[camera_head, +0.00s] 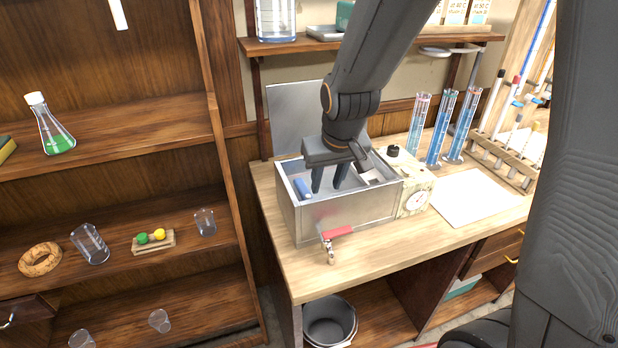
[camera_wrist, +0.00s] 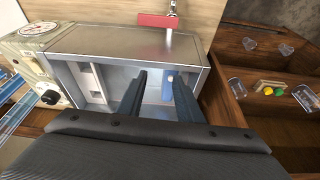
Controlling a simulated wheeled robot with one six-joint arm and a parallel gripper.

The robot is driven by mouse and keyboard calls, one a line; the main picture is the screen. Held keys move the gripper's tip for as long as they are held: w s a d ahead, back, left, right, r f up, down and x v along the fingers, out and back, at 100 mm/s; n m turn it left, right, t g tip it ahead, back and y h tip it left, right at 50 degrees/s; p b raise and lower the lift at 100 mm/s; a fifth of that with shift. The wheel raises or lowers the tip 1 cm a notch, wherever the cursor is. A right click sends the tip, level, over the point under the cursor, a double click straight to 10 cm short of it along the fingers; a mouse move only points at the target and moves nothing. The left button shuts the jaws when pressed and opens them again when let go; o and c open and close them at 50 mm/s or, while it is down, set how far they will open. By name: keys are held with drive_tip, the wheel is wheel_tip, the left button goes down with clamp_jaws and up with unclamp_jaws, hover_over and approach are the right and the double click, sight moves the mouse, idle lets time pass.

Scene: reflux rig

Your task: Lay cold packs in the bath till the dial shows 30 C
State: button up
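The metal bath (camera_head: 345,218) stands on the bench with its top open; its wall (camera_wrist: 130,42) fills the top of the wrist view. A blue pack (camera_head: 303,188) lies inside at the left end, and a bluish piece (camera_wrist: 169,80) shows just beyond my fingers in the wrist view. The dial (camera_head: 416,201) is on a box at the bath's right end; it also shows in the wrist view (camera_wrist: 40,28), its reading too small to tell. My gripper (camera_head: 327,186) points down into the bath, its fingers (camera_wrist: 155,85) spread apart with nothing visibly held.
A red-handled tap (camera_head: 337,232) sticks out of the bath's front. A grey panel (camera_head: 295,115) stands behind the bath. Tall blue cylinders (camera_head: 440,130) and a white sheet (camera_head: 472,197) are to the right. A bucket (camera_head: 330,322) is below. Shelves with glassware are at left.

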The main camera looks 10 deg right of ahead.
drive_tip(key=s+d+m+g, duration=0.2)
drive_tip(key=s+d, duration=0.5)
drive_tip(key=s, duration=0.5)
wheel_tip(320, 180, down, 7)
drive_tip(key=b, duration=0.6)
drive_tip(key=shift+w+r+h, duration=0.2)
drive_tip(key=shift+h, duration=0.1)
idle(5.6)
